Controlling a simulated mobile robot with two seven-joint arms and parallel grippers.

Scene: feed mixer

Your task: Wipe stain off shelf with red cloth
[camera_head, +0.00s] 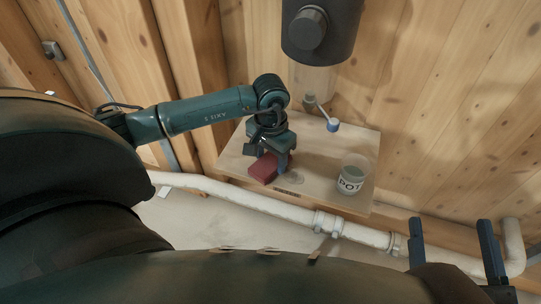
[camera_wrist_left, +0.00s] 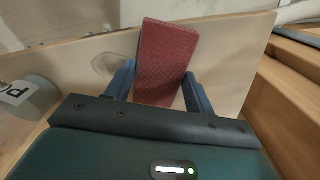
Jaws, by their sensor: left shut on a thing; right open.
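The wooden shelf (camera_head: 318,157) is fixed to the plank wall. A folded red cloth (camera_head: 263,168) lies at the shelf's front left, and my left gripper (camera_head: 273,155) is shut on it from above. In the left wrist view the cloth (camera_wrist_left: 165,62) sits between the two blue fingers of the left gripper (camera_wrist_left: 160,90). A faint greyish round stain (camera_head: 295,178) is on the shelf just right of the cloth. The stain (camera_wrist_left: 107,64) shows beside the left finger in the wrist view. My right gripper (camera_head: 458,250) is open and empty at the lower right, away from the shelf.
A clear labelled cup (camera_head: 351,174) stands at the shelf's right side. A blue-ended scoop (camera_head: 332,125) is at the back of the shelf, below a dark cylindrical machine (camera_head: 318,30). A white pipe (camera_head: 270,205) runs below the front edge.

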